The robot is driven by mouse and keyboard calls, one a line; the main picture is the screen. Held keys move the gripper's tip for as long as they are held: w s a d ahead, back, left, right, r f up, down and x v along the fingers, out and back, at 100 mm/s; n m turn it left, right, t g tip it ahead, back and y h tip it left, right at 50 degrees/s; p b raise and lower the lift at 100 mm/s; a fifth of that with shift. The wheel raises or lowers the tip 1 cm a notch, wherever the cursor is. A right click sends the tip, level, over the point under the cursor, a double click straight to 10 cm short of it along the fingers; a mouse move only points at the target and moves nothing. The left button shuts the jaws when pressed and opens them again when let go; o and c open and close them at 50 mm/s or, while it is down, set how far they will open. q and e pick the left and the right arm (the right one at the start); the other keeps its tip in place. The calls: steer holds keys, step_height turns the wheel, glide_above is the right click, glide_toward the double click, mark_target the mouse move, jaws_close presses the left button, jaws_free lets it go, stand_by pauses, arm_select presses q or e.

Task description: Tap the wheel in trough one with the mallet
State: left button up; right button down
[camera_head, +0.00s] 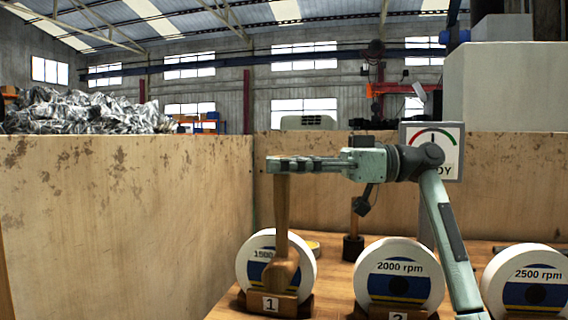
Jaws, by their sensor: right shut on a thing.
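My right gripper (281,164) comes in from the right and is shut on the top of the handle of a wooden mallet (282,218). The mallet hangs upright with its rounded head down. Its head covers the middle of the white wheel (248,263) in trough one, a wooden cradle (292,306) with a "1" plate. The wheel stands upright with a blue and yellow label; its rpm text is partly hidden by the mallet. I cannot tell whether the head touches the wheel. My left gripper is out of view.
A "2000 rpm" wheel (399,269) in trough 2 and a "2500 rpm" wheel (524,278) stand to the right. A black-based tool with a wooden handle (354,247) stands behind. Wooden panels (125,220) close the left and back. A gauge sign (450,165) is partly covered by my arm.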

steer(key=s+b, duration=0.1)
steer(key=s+a, duration=0.1)
steer(key=s, duration=0.1)
steer(key=s+b, duration=0.1)
steer(key=s, duration=0.1)
steer(key=shift+s+a+b, duration=0.1)
steer(key=shift+a+b, duration=0.2)
steer(key=shift+a, duration=0.05)
stand_by(0.6)
stand_by(1.3)
